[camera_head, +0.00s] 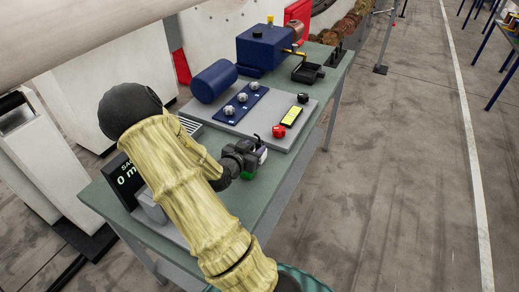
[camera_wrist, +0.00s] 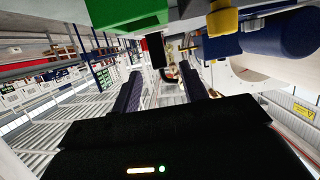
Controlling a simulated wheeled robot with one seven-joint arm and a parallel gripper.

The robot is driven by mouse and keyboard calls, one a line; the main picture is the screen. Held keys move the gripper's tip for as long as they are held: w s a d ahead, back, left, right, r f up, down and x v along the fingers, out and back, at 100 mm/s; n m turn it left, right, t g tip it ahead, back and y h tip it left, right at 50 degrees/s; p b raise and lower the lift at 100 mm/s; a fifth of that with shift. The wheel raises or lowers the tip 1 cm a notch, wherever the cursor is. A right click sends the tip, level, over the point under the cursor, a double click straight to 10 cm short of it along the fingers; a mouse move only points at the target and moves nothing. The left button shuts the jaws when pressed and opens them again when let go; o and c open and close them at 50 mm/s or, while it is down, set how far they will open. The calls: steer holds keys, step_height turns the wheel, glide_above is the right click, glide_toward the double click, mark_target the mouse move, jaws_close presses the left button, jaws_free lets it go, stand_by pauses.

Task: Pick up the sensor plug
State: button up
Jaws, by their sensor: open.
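My gripper (camera_head: 256,155) is open, low over the front part of the green table. In the wrist view its two dark fingers (camera_wrist: 160,84) stand apart, with a gap between them. A small black block (camera_wrist: 157,50) shows just beyond the fingertips in that view, close to a bright green patch (camera_wrist: 125,15). In the head view a small pale and dark piece with a thin black wire sits right at the fingertips, partly hidden by the gripper. It may be the sensor plug, but I cannot tell for sure. Nothing is clearly held.
A blue cylinder (camera_head: 213,80) and blue box (camera_head: 264,48) stand behind.

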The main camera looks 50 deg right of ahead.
mark_target(258, 143)
steer(key=p+x, duration=0.1)
steer(key=x, duration=0.4)
steer(key=shift+r, duration=0.1)
stand_by(0.3)
jaws_close()
